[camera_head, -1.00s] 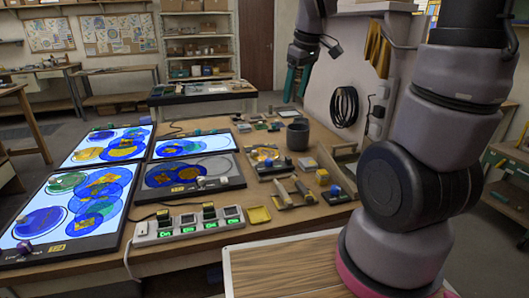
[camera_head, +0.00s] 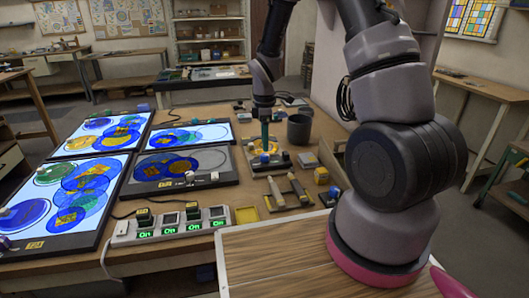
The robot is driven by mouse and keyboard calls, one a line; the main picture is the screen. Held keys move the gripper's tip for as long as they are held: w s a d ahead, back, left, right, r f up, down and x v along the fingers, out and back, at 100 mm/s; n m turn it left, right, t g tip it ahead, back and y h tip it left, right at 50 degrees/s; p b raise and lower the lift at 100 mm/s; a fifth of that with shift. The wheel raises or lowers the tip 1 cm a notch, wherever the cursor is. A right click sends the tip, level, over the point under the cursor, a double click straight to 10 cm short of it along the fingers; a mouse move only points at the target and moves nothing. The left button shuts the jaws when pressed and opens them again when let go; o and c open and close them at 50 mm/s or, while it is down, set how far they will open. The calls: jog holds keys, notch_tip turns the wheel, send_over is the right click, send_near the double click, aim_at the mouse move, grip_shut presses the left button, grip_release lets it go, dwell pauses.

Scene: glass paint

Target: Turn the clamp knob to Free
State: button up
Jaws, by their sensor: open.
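My gripper (camera_head: 265,144), with teal fingers, points down over a small dark fixture (camera_head: 284,166) on the workbench. The fixture carries a round amber piece (camera_head: 273,149) and small blue knobs, one of them a blue knob (camera_head: 264,158) just below the fingertips. Whether the fingers touch or straddle this knob cannot be told at this size. The gap between the fingers is not clearly seen from this side, and the gripper holds nothing visible. No Free marking can be read, so I cannot tell which knob is the clamp knob or how it is set.
Lit panels with blue and amber glass discs (camera_head: 86,190) cover the bench's left side. A dark cup (camera_head: 299,131) stands close right of the gripper.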

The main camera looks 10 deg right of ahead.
aim_at(265, 154)
notch_tip(265, 154, down, 5)
jog(key=shift+f, duration=0.1)
dwell(0.3)
grip_shut()
